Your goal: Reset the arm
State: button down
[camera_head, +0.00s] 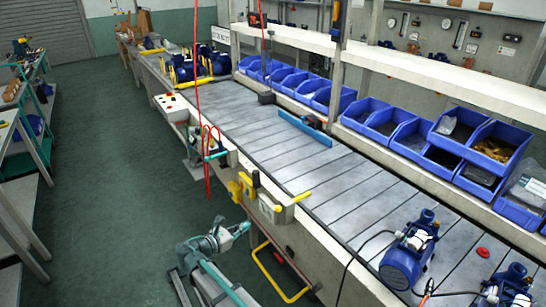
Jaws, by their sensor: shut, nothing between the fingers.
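My gripper and arm do not show clearly anywhere in the head view, so I cannot see the fingers or how the arm is posed. A grey and teal device (210,244) on a metal frame stands beside the bench at the lower middle. I cannot tell from this view exactly what it is. The long workbench (265,130) with a grey slatted top runs from the lower right to the upper left.
Blue pumps (407,256) with cables stand at the bench's near right end. Blue bins (490,150) line its back, under a white shelf (420,72). Red hoses (197,70) hang over the front edge. A yellow handle (275,275) juts below. The green floor (110,200) at left is clear.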

jog(key=s+d+f+m+g+y, duration=0.2)
jog(key=s+d+f+m+g, duration=0.55)
jog(key=f, duration=0.55)
jog(key=s+d+f+m+g+y, duration=0.2)
jog(key=s+d+f+m+g, duration=0.2)
jog(key=s+d+f+m, duration=0.65)
jog(key=s+d+f+m+g+y, duration=0.3)
jog(key=s+d+f+m, duration=0.2)
jog(key=s, duration=0.8)
jog(key=s+d+f+m+g+y, duration=0.3)
jog(key=s+d, duration=0.7)
jog(key=s, duration=0.4)
notch_tip(320, 180, down, 2)
jog(key=shift+d+f+m+g, duration=0.25)
jog(key=shift+d+m+g, duration=0.15)
jog(key=shift+m+g, duration=0.45)
